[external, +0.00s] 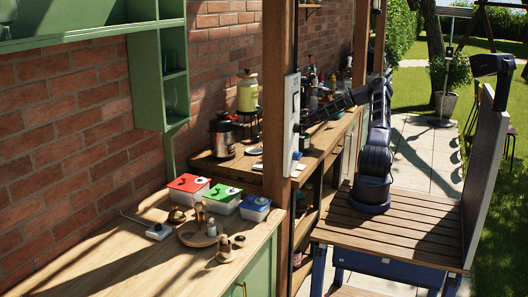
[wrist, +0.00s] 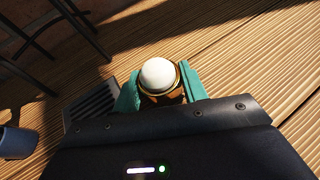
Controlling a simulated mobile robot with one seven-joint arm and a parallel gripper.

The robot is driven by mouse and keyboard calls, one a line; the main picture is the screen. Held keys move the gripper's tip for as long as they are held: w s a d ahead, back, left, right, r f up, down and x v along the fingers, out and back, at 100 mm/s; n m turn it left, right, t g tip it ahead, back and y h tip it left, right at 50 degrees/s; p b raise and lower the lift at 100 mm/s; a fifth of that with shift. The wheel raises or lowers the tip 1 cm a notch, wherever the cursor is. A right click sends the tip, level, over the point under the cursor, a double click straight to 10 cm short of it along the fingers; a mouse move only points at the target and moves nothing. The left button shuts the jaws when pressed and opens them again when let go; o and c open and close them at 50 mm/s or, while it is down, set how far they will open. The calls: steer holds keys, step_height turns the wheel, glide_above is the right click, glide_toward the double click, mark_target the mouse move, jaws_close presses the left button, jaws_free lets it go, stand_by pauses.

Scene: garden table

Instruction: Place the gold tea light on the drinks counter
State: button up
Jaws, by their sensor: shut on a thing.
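The gold tea light (wrist: 158,76) shows in the wrist view as a round white top in a gold-brown rim. My gripper (wrist: 160,84) is shut on it, with a teal finger on either side. In the external view my dark arm reaches left from its base toward a back wooden counter (external: 206,165) with bottles and jars. My gripper and the tea light cannot be made out there, near the wooden post. I cannot tell for sure which counter is the drinks counter.
A thick wooden post (external: 275,95) with a white box (external: 291,122) stands beside the arm. A metal pot (external: 222,138) and a yellow canister (external: 248,92) stand on the back counter. The front counter (external: 130,255) holds lidded boxes and a round wooden tray, with bare wood at left.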

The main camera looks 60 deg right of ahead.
steer(key=shift+f, duration=0.15)
steer(key=o, duration=1)
steer(key=shift+s+a+r, duration=0.1)
steer(key=shift+s+r, duration=0.15)
steer(key=shift+r, duration=0.05)
steer(key=v, duration=0.7)
